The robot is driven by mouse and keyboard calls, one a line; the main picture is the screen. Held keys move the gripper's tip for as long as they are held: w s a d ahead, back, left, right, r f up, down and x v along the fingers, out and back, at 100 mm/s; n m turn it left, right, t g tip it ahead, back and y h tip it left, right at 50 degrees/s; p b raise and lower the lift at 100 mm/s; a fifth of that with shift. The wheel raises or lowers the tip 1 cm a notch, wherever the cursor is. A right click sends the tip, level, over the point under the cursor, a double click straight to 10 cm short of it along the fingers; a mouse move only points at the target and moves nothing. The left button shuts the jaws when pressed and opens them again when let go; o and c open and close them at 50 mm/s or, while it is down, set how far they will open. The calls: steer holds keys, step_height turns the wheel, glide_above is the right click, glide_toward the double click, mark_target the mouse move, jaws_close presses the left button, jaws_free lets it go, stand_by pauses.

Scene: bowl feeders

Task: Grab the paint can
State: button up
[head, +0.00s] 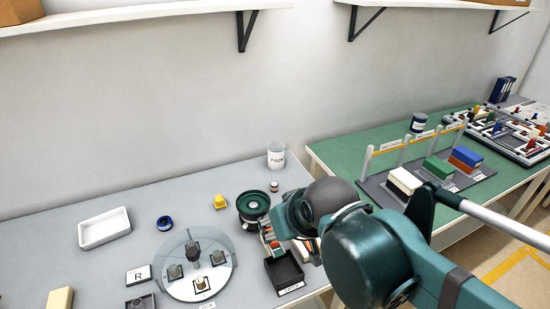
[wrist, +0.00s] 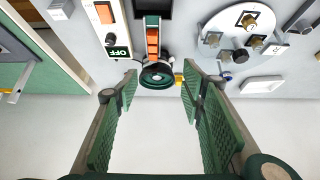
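The paint can (head: 276,155) is a white can with dark lettering, upright at the back of the grey table near its right end, by the wall. The fingers are not clear there. I cannot make out the can in the wrist view.
A small jar (head: 274,186) stands just in front of the can.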

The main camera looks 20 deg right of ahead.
steer(key=o, duration=0.8)
steer(key=shift+o, duration=0.2)
